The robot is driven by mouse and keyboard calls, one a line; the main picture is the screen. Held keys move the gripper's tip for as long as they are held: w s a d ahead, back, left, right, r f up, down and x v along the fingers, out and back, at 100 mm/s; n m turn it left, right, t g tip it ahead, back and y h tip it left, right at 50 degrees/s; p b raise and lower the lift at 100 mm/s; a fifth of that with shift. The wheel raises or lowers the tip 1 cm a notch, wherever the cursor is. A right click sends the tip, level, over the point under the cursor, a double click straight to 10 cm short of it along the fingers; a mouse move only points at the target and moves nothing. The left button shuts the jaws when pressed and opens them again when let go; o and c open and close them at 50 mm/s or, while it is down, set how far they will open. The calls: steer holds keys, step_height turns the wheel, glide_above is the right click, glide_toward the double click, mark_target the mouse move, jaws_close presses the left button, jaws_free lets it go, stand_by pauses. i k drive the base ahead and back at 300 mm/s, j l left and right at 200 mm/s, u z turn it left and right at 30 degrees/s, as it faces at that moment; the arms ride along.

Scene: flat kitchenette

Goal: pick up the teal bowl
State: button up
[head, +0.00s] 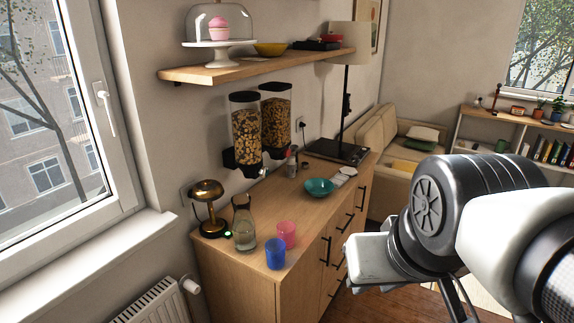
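The teal bowl (319,187) sits upright on the wooden sideboard top (262,210), right of its middle and below the dispensers. It looks empty, and nothing touches it from above. My arm comes in from the right edge, in front of the sideboard. The pale block at its end, seemingly the body of my gripper (370,263), is right of and nearer than the bowl, clearly apart from it. Its fingers cannot be made out, so I cannot see whether it is open or shut.
Left of the bowl stand a pink cup (287,234), a blue cup (275,253), a glass carafe (243,224) and a brass lamp (209,207). Cereal dispensers (245,133) hang behind it. A white item (346,171) lies close right. A shelf (255,68) overhangs the back.

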mark_target(317, 188)
steer(key=i+l+u, duration=0.15)
steer(key=u, duration=0.2)
steer(key=i+l+u, duration=0.1)
steer(key=u, duration=0.25)
steer(key=i+l+u, duration=0.1)
steer(key=l+u, duration=0.25)
steer(key=i+l+u, duration=0.15)
steer(key=l, duration=0.15)
steer(key=l+u, duration=0.1)
steer(key=l, duration=0.25)
steer(key=i+l+u, duration=0.15)
steer(key=l, duration=0.2)
steer(key=i+l, duration=0.1)
steer(key=l, duration=0.45)
steer(key=i+l, duration=0.1)
steer(key=l, duration=0.45)
steer(key=i+l, duration=0.1)
steer(key=l, duration=0.45)
steer(key=u, duration=0.05)
